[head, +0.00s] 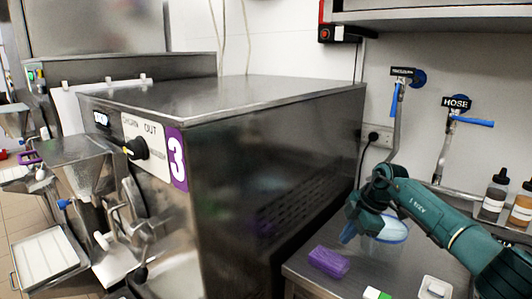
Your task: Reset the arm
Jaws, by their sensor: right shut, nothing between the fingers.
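My right arm (425,212), dark teal, comes in from the lower right of the head view and bends over the steel counter. Its gripper (349,231) points down and to the left above the counter, near the side of the batch freezer. The gripper is shut and empty. A clear tub with a pale blue rim (390,238) stands just behind and below the wrist, which partly hides it. I cannot tell whether the arm touches the tub. My left gripper is not in view.
A steel batch freezer marked 3 (265,175) fills the middle. The steel counter (347,285) holds a purple sponge (329,262), a small white tray (434,288) and a green-white item (376,293). Bottles (494,196) stand at the right, below blue-handled taps (472,121). An overhead shelf (440,18) is above.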

